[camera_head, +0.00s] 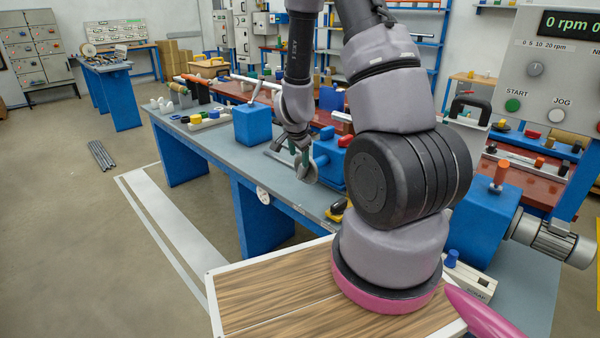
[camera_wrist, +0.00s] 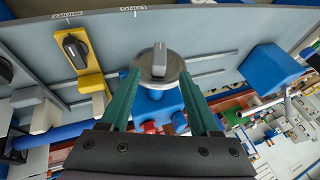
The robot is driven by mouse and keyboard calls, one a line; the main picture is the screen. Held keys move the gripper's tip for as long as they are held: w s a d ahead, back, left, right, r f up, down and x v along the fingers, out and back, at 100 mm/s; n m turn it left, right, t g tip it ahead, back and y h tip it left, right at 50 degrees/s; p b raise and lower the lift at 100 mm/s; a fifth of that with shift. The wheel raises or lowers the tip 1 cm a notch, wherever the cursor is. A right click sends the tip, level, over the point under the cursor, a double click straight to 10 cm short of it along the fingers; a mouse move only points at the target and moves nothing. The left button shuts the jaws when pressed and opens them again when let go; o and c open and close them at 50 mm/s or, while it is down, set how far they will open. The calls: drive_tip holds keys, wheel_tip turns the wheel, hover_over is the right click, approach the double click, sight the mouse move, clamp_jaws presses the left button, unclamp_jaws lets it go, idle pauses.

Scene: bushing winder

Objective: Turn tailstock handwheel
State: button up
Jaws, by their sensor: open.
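The tailstock handwheel is a grey disc (camera_wrist: 172,72) with a raised grey grip bar (camera_wrist: 159,58) across its face, in the upper middle of the wrist view. The blue tailstock body (camera_wrist: 155,103) shows behind it; in the head view the blue body (camera_head: 329,160) stands on the grey bench. My gripper (camera_wrist: 160,75) is open, its two green fingers on either side of the handwheel. I cannot tell whether either finger touches the rim. In the head view my gripper (camera_head: 303,160) is at the handwheel, which is partly hidden there.
A yellow plate with a black knob (camera_wrist: 82,62) is left of the handwheel in the wrist view. A blue block (camera_head: 252,124) stands on the grey bench (camera_head: 217,145), left of my gripper. A control panel (camera_head: 553,75) is at the right. Open floor lies left of the bench.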

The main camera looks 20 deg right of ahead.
sight(300, 170)
drive_tip(key=x, duration=1)
drive_tip(key=shift+f, duration=0.2)
clamp_jaws()
